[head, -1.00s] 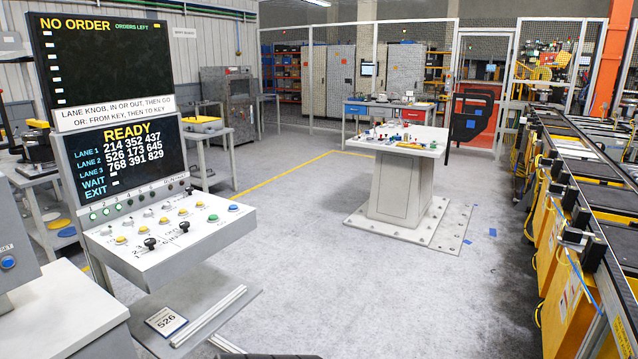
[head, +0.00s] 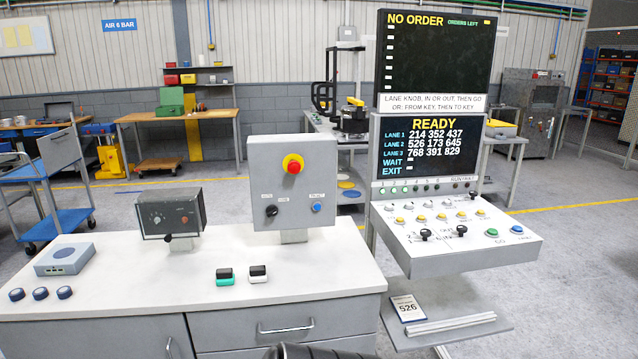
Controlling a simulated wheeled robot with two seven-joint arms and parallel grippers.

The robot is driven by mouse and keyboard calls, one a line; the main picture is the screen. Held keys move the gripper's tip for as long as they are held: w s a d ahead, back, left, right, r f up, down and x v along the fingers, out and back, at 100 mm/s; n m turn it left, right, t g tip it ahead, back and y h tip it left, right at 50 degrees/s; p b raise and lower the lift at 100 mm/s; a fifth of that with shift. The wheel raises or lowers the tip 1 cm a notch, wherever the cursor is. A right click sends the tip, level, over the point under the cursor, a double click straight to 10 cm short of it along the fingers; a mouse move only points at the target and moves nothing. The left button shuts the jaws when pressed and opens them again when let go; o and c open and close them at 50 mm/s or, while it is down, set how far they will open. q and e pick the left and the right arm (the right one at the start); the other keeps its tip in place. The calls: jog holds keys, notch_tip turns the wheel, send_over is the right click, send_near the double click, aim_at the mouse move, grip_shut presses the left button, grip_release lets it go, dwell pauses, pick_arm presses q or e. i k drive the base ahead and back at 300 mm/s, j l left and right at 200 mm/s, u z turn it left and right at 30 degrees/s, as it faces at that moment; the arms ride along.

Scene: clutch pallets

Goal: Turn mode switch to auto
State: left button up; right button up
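A grey control box (head: 258,160) stands on the white counter. It carries a red emergency button on a yellow ring (head: 293,164), a black rotary switch (head: 271,211) at lower left and a blue button (head: 317,208) at lower right. Small labels sit above the black switch, too small to read surely; its pointing direction is hard to tell. Neither of my grippers shows in the head view. Only a dark ribbed part, which looks like mine, shows at the bottom edge.
The white counter (head: 150,285) holds a dark knobbed box (head: 170,214), a small grey box (head: 65,259), several dark round knobs and two small stamp-like blocks. A lane console (head: 455,245) with screens stands close on the right. The counter's front middle is clear.

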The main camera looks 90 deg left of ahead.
aim_at(272, 210)
jog(key=u, duration=2.95)
